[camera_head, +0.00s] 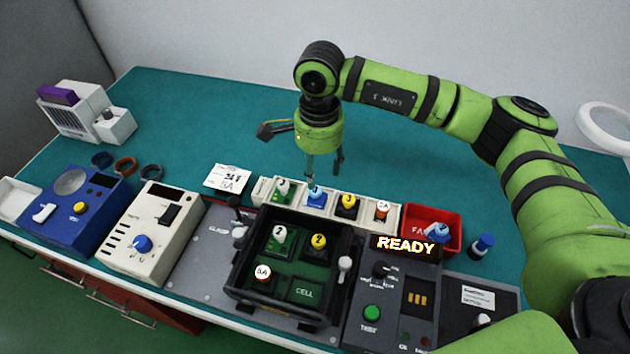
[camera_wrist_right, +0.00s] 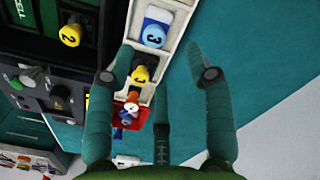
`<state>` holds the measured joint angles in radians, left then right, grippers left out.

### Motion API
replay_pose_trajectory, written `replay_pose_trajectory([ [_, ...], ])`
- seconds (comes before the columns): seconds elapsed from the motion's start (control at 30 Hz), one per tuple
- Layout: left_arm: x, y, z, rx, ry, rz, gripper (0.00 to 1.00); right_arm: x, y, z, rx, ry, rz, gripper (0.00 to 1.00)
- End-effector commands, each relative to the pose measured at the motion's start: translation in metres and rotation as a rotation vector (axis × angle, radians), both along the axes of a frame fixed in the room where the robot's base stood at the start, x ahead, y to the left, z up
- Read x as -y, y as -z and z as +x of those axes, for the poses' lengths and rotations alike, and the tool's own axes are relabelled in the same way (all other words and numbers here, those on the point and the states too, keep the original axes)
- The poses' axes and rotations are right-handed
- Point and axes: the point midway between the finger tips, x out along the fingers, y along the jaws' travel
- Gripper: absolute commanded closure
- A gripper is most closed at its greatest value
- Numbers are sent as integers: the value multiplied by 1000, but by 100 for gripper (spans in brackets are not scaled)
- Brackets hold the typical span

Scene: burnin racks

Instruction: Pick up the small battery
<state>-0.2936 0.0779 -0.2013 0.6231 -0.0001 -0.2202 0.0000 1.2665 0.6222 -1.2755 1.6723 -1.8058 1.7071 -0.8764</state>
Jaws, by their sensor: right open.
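I cannot tell which is the small battery. My right gripper (camera_head: 324,172) is open and empty, pointing down above and just behind the blue cell. In the right wrist view, its spread fingers (camera_wrist_right: 160,60) frame teal mat, with the blue cell (camera_wrist_right: 155,27) and yellow cell (camera_wrist_right: 143,70) to their left and between them. My left gripper is out of view.
A black tray (camera_head: 240,262) in front holds more numbered cells and an empty-looking CELL slot. A red bin (camera_head: 444,214) holds a blue-topped cell, and another blue cell (camera_head: 482,245) stands beside it. A READY console (camera_head: 394,300) stands in front.

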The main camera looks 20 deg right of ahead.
Motion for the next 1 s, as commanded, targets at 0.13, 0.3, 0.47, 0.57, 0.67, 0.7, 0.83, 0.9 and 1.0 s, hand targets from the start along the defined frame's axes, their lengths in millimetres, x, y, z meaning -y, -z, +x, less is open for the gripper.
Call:
replay_pose_trajectory([
  [0.13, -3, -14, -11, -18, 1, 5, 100, -2, 12, -1, -3, -1, 1, 47],
  [0.3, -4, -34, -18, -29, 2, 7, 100, -6, 36, -2, -5, 0, -1, 47],
  [0.47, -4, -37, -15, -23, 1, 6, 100, -5, 57, -1, -1, 0, 1, 47],
  [0.57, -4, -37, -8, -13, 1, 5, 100, -5, 60, 0, 1, -1, 1, 47],
  [0.67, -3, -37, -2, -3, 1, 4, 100, -5, 61, 0, 2, -1, 1, 47],
  [0.7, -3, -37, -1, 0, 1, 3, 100, -5, 61, 0, 2, -1, 1, 47],
  [0.83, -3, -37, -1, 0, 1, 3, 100, -5, 60, 0, 2, -1, 1, 91],
  [0.9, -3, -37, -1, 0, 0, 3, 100, -5, 60, 0, 1, -1, 0, 100],
  [1.0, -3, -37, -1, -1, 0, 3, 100, -5, 60, 0, 2, 0, 1, 100],
])
